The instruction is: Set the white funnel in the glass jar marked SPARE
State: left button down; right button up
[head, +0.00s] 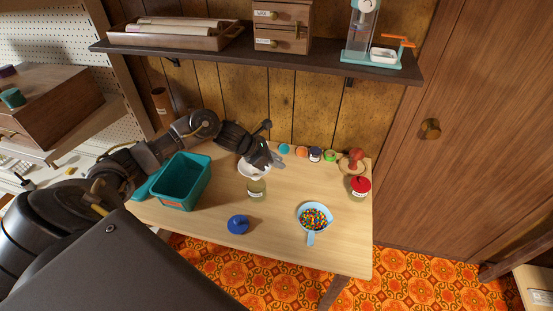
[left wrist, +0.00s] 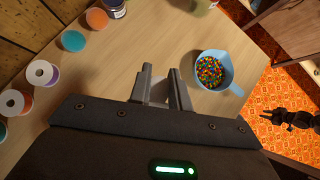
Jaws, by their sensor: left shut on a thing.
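My left gripper (head: 274,162) is shut on the white funnel (head: 250,172) by its rim. The funnel is wide side up, just above or behind the mouth of a small glass jar (head: 257,190) in the head view. I cannot tell whether its spout is inside the jar. The jar stands upright, without a lid, and its white label is too small to read. In the left wrist view the fingers (left wrist: 160,88) point at the table with a pale bit of funnel between them. A dark arm at the right edge there looks like my right gripper (left wrist: 280,118), small and unclear.
A teal bin (head: 184,182) stands left of the jar. A blue lid (head: 238,224) lies in front. A light-blue scoop of coloured beads (head: 314,218) is to the right. A red-topped jar (head: 360,188) and several small pots (head: 301,151) line the right and back edges.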

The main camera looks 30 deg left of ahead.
pick_arm(q)
notch_tip(320, 180, down, 7)
jog(key=b, duration=0.6)
dwell(0.5)
jog(key=c, duration=1.2)
grip_release()
